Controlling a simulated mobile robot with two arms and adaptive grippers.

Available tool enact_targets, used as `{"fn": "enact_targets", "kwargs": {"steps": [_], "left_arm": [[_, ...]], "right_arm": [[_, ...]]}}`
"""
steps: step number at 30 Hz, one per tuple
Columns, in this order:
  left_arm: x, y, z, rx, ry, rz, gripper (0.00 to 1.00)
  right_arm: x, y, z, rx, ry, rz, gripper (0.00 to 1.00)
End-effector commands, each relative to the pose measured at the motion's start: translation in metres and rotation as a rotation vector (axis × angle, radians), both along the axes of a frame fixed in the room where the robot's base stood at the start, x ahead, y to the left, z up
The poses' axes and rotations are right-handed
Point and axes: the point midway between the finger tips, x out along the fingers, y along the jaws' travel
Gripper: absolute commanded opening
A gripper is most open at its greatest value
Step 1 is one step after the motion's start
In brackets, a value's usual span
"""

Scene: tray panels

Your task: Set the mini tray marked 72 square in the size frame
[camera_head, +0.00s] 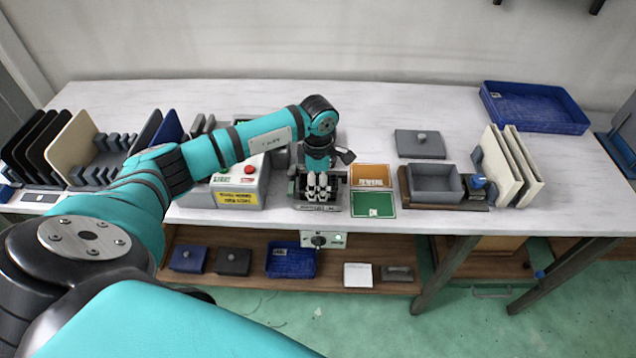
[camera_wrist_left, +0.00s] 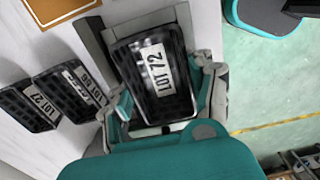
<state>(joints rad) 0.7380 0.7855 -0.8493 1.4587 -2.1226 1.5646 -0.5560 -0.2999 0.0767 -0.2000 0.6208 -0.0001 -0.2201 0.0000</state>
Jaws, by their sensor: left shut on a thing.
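The mini tray (camera_wrist_left: 153,75), black with a white label reading LOT 72, lies between the fingers of my left gripper (camera_wrist_left: 165,98) in the left wrist view. The gripper is shut on its two sides. The size frame (camera_wrist_left: 97,45) has grey bars along the tray's left and far sides. The tray's edges look roughly parallel to these bars; I cannot tell whether it rests on the frame's floor. In the head view my left gripper (camera_head: 318,187) points down over the size frame (camera_head: 320,207), and its fingers hide most of the tray. My right gripper is not in view.
Two other black mini trays, LOT 27 (camera_wrist_left: 28,105) and another (camera_wrist_left: 72,90), lie beside the frame. An orange panel (camera_head: 370,176) and a green panel (camera_head: 373,205) lie to its right. A control box with a red button (camera_head: 240,190) stands to its left.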

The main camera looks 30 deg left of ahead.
Motion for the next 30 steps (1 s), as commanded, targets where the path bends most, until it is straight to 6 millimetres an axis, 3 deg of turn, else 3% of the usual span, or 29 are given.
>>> {"fn": "enact_targets", "kwargs": {"steps": [14,15,21,30], "left_arm": [[0.0001,0.0,0.0001,0.001,-0.001,0.0,0.24],[0.0002,0.0,0.0001,0.001,-0.001,0.0,0.56],[0.0004,0.0001,0.0002,0.001,-0.001,0.0,0.82],[0.0005,0.0003,0.0004,0.001,-0.002,0.001,0.83]], "right_arm": [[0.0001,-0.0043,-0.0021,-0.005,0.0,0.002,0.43],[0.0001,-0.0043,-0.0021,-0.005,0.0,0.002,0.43],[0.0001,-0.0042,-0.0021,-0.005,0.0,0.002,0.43],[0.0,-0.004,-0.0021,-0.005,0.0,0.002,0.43]]}}
